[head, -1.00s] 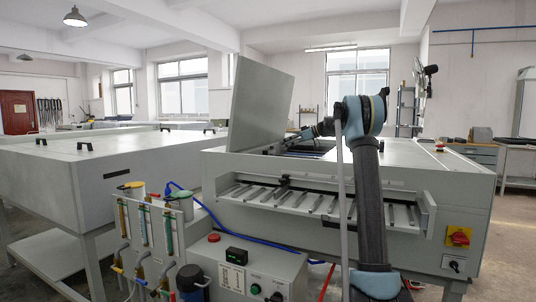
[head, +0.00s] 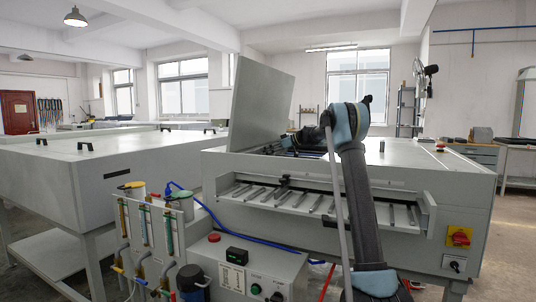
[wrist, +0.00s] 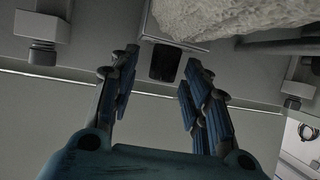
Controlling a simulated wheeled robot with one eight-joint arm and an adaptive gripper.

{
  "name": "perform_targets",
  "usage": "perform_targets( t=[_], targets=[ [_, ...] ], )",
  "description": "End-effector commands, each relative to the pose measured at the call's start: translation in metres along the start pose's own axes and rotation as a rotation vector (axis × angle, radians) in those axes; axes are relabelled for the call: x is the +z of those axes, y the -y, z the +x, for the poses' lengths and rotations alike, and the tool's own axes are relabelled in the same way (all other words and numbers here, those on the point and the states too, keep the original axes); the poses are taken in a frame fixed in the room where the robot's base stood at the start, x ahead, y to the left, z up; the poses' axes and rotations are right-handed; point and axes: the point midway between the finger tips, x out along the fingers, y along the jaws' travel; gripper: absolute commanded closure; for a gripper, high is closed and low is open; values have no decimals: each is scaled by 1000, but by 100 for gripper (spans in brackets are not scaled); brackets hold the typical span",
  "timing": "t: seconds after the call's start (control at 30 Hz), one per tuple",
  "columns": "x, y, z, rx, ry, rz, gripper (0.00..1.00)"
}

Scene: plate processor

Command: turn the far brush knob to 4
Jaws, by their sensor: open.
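In the wrist view my gripper (wrist: 158,70) is open, with its two ribbed blue-grey fingers apart. A small dark squarish piece (wrist: 164,62) on a light plate shows between and just beyond the fingertips. It may be the far brush knob, but no marks or numbers can be read on it. No contact between fingers and piece is clear. A whitish, rough roller-like brush (wrist: 235,14) lies above and right of it. In the head view my arm reaches into the opened plate processor (head: 330,166), and the knobs inside cannot be made out.
The raised grey lid (head: 258,105) stands left of my arm. A slatted tray (head: 290,203) is along the processor's front. A control box (head: 258,277) with bottles and tubes stands at the front left. In the wrist view a block with a bolt (wrist: 42,40) sits at the upper left.

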Motion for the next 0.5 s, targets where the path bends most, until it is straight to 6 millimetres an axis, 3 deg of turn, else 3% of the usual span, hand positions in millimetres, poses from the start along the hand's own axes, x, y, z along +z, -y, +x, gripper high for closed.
perform_targets(
  t=[0.1, 0.13, 0.3, 0.5],
  targets=[
    [0, 0, 0, 0, 0, 0, 56],
    [0, 0, 0, 0, 0, 0, 61],
    [0, 0, 0, 1, 0, 0, 99],
    [0, -1, -1, 7, -1, 2, 100]
  ],
)
